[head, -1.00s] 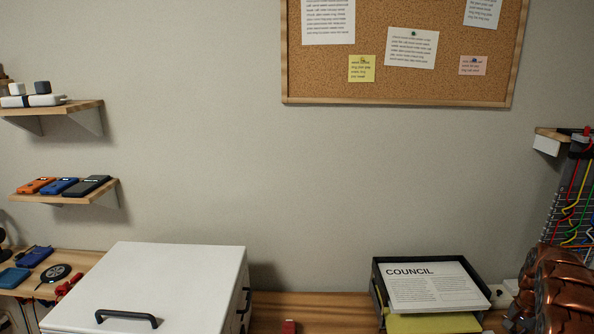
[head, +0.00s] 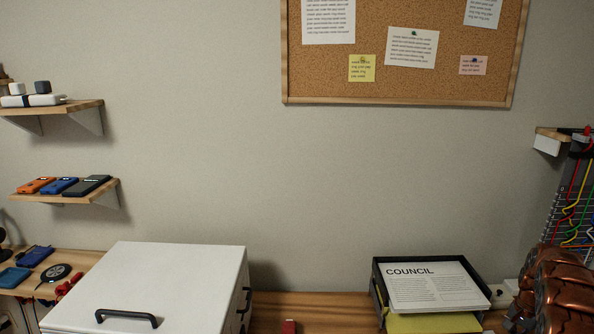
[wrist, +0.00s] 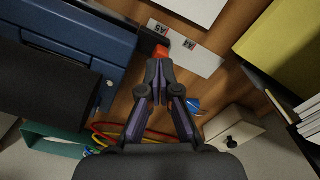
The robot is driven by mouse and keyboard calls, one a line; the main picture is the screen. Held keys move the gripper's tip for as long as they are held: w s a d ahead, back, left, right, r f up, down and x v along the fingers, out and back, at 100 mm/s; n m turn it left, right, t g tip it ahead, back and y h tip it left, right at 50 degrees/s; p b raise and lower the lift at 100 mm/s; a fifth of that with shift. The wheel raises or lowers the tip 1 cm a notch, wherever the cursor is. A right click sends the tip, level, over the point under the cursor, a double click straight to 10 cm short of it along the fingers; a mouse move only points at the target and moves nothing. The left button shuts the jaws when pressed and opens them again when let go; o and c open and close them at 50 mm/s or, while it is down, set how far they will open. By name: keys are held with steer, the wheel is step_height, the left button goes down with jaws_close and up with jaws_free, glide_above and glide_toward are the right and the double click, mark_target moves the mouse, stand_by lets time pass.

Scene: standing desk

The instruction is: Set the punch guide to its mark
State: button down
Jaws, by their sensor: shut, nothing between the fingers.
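In the wrist view, a small red block (wrist: 181,51), which looks like the punch guide, sits at a pale strip (wrist: 208,61) with printed size labels (wrist: 162,29). A dark blue body (wrist: 88,40), apparently the punch, lies to the left. My gripper (wrist: 160,66) is shut and empty, its fingertips right by the red block; I cannot tell whether they touch it. The fingers hide part of the block's surroundings. In the head view a small red piece (head: 289,327) shows at the bottom edge; the gripper's fingertips are not visible there.
In the head view, a white cabinet (head: 165,275) stands left and a paper tray (head: 377,290) right. In the wrist view, red and yellow cables (wrist: 105,130), a yellow sheet (wrist: 280,40) and a pale box with a black knob (wrist: 233,126) surround the gripper.

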steer(key=shift+f+b, duration=0.35)
steer(key=shift+f, duration=0.45)
stand_by(0.9)
steer(key=shift+r, duration=0.15)
steer(key=shift+r+b, duration=0.35)
steer(key=shift+r, duration=2.5)
